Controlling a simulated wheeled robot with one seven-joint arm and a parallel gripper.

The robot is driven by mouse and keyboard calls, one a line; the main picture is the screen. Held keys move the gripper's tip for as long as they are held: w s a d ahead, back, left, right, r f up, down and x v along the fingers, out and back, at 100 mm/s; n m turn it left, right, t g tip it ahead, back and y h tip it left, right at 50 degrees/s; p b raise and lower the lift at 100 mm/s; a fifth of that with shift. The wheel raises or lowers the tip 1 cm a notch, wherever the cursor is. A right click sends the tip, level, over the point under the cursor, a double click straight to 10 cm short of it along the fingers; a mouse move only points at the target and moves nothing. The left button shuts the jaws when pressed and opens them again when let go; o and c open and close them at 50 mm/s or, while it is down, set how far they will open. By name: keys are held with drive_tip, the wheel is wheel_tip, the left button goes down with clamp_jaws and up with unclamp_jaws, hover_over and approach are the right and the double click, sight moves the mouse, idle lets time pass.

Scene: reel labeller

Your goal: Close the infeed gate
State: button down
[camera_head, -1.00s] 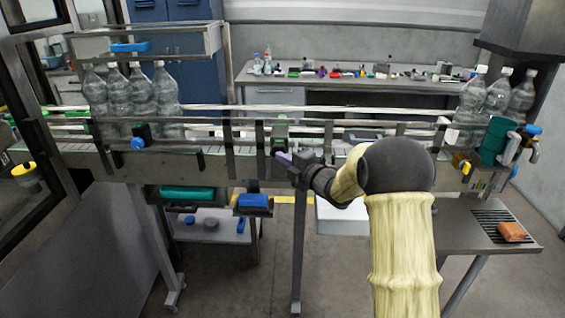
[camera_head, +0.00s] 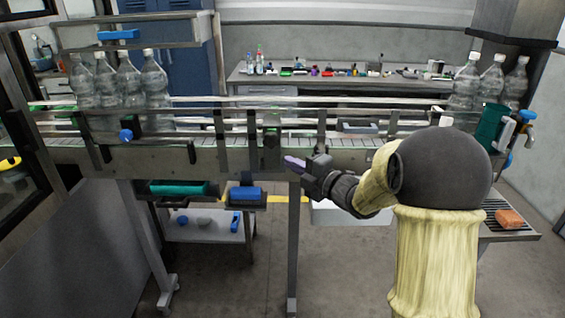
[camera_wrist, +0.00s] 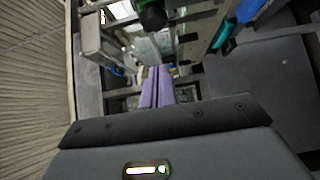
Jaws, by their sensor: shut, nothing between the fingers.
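The conveyor (camera_head: 345,155) runs across the head view, with guide rails and upright plates along its near side. I cannot tell for sure which part is the infeed gate. A black bracket with a blue knob (camera_head: 126,135) sits on the near rail by the left bottles. A dark block with a green top (camera_head: 271,137) sits on the rail near the middle. My gripper (camera_head: 291,162) is just right of and below that block, in front of the conveyor. Its purple fingers also show in the wrist view (camera_wrist: 158,88), together and empty. Any contact with the conveyor is unclear.
Clear bottles stand on the conveyor at left (camera_head: 130,82) and right (camera_head: 490,82). A green cylinder (camera_head: 492,125) stands at the right end.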

drive_tip(key=shift+v, duration=1.55)
drive_tip(key=s+d+f+m+g+h+p, duration=0.1)
drive_tip(key=s+d+f+m+h+p, duration=0.2)
drive_tip(key=m+h, duration=0.4)
drive_tip(key=s+d+f+m+g+h, duration=0.2)
drive_tip(key=s+d+f+m+h, duration=0.15)
drive_tip(key=d+m, duration=0.4)
drive_tip(key=s+f+m+g+h+p, duration=0.1)
drive_tip(key=s+f+m+g, duration=0.1)
drive_tip(key=s+m, duration=0.4)
drive_tip(key=s+a+f+m+g+p, duration=0.1)
drive_tip(key=s+m+g, duration=0.4)
drive_tip(key=s, duration=0.8)
drive_tip(key=shift+s+a+f+m+g+h+p, duration=0.15)
drive_tip(key=shift+a+f+m+g+h+p, duration=0.15)
drive_tip(key=shift+f+m, duration=0.45)
